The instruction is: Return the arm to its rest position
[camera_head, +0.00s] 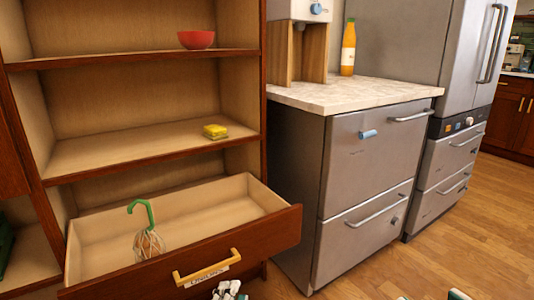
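My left gripper (228,291) shows only at the bottom edge, a small grey and dark shape just in front of the open drawer (272,228). Most of it is cut off by the frame, so its fingers cannot be read. Small greenish parts at the bottom right edge (457,295) seem to belong to my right arm. They are too cropped to show the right gripper's state. A whisk (148,240) with a green hooked handle stands tilted inside the drawer, apart from both grippers.
The drawer juts out with a yellow handle (207,267). Shelves above hold a red bowl (196,40) and a yellow sponge (215,131). A grey dishwasher unit (368,160) stands right, with an orange bottle (348,48) on its countertop (385,92). The wooden floor (480,235) at right is clear.

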